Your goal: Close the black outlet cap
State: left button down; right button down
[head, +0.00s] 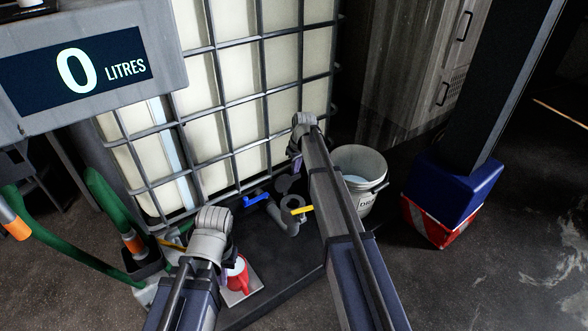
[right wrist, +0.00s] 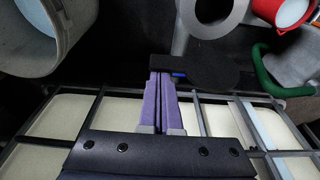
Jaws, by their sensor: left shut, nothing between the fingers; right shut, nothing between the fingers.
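The black outlet cap (head: 288,184) shows as a dark disc beside the tank's grey outlet pipe (head: 285,222). In the right wrist view the cap (right wrist: 208,74) stands apart from the round pipe mouth (right wrist: 213,10), which is uncovered. My right gripper (right wrist: 160,74) is shut and empty, its purple fingertips at the cap's arm; I cannot tell whether they touch. In the head view my right gripper (head: 295,166) is small and partly hidden by its wrist. My left gripper (head: 229,250) is shut, low at the left near the red jug, its fingertips mostly hidden.
The caged white tank (head: 240,95) stands behind. A blue valve handle (head: 257,199) and a yellow handle (head: 300,210) sit near the pipe. A white bucket (head: 345,185) is at the right, a red jug (head: 238,277) at the left. Green hoses (head: 110,203) hang at far left.

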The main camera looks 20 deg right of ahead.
jog(key=shift+s+d+t+y+b, duration=0.15)
jog(key=shift+s+t+b, duration=0.1)
jog(key=shift+s+t, duration=0.25)
jog(key=shift+s+d+t+y+b, duration=0.1)
jog(key=shift+s+t+y+b, duration=0.1)
jog(key=shift+s+t, duration=0.25)
jog(key=s+d+f+t+y+b, duration=0.1)
jog(key=s+d+f+t+b, duration=0.1)
jog(key=s+f+t+b, duration=0.2)
jog(key=shift+s+d+f+b, duration=0.15)
jog(key=shift+s+d+b, duration=0.2)
jog(key=shift+s+b, duration=1.55)
jog(key=shift+w+f+b, duration=0.1)
jog(key=shift+w+b, duration=0.2)
jog(key=shift+b, duration=0.3)
jog(key=shift+w+r+y+p, duration=0.1)
jog(key=shift+r+y+p, duration=0.15)
jog(key=shift+r+p, duration=0.6)
